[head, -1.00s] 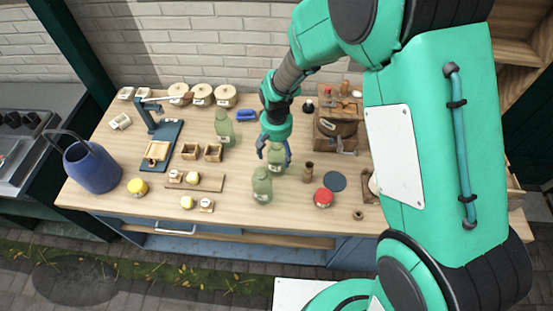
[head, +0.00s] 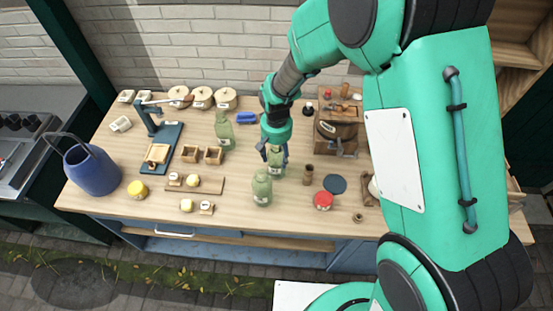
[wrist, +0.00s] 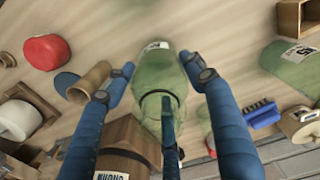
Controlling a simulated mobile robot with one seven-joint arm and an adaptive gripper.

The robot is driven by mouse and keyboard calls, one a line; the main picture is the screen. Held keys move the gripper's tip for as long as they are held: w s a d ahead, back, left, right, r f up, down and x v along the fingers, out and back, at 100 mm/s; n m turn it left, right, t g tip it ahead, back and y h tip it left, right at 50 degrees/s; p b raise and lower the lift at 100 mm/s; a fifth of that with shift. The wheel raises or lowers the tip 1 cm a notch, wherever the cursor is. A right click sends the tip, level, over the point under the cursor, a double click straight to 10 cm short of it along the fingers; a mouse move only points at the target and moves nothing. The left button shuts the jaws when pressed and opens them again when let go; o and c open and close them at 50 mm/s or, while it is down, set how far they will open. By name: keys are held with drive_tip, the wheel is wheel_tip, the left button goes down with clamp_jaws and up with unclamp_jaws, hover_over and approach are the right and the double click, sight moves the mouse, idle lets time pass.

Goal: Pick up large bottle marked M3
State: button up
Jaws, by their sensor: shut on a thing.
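A green bottle (head: 277,163) stands on the workbench under my arm, and its upper part is partly hidden by the gripper. My gripper (head: 272,150) comes down on it from above. In the wrist view the blue fingers (wrist: 158,66) are closed around the green bottle (wrist: 160,82). A pale label (wrist: 155,46) shows at its far end, too small to read. Two similar green bottles stand apart, one in front (head: 262,188) and one further back at the left (head: 224,130). The back one also shows at the right of the wrist view (wrist: 288,65). I cannot read M3 on any bottle.
A wooden box (head: 336,135) stands just behind. A blue brush (head: 246,117) lies behind left.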

sight(276, 148)
drive_tip(key=shift+r, duration=0.2)
drive_tip(key=shift+r, duration=0.6)
wheel_tip(276, 148, up, 2)
drive_tip(key=shift+r, duration=0.15)
drive_tip(key=s+d, duration=0.3)
drive_tip(key=s, duration=0.4)
drive_tip(key=s+d+r+p, duration=0.1)
drive_tip(key=s+d, duration=0.2)
drive_tip(key=s, duration=0.4)
drive_tip(key=shift+s+d, duration=0.25)
drive_tip(key=shift+s, duration=0.05)
drive_tip(key=shift+r, duration=0.2)
